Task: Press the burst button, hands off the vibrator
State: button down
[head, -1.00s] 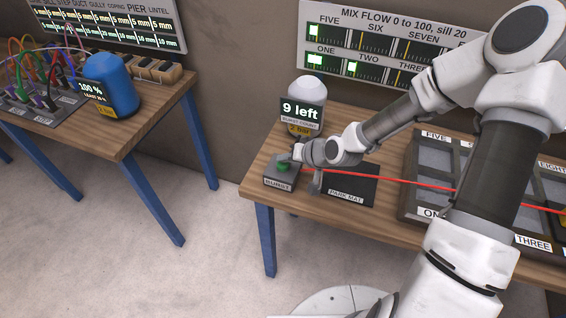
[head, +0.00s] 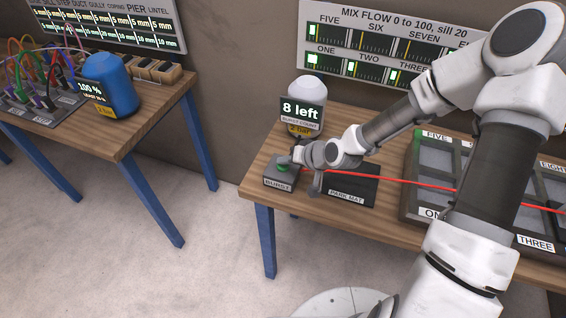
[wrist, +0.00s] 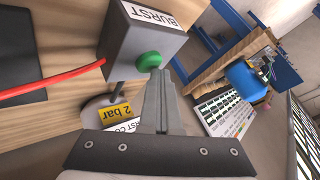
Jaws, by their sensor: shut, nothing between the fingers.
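The burst button is a green knob (wrist: 150,60) on a grey box labelled BURST (wrist: 140,35). In the head view the box (head: 280,181) sits at the left end of the right table, with the green button (head: 281,168) partly behind my gripper. My gripper (wrist: 154,74) is shut and empty, its tips at the button's edge and seeming to touch it. In the head view my gripper (head: 292,158) hides part of the box. A small grey object (head: 316,184) with a red cable stands beside the park mat; I cannot tell whether it is the vibrator.
A white-topped canister (head: 306,89) with an "8 left" display (head: 301,111) stands behind the box. The dark park mat (head: 358,191) lies to the right. A red cable (head: 400,179) crosses the table. A compartment tray (head: 408,202) is further right.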

aim_at(285, 168)
jog(key=shift+r+p, duration=0.9)
jog(key=shift+r, duration=0.1)
notch_tip(285, 168, up, 5)
jog(key=p, duration=0.4)
dwell(0.6)
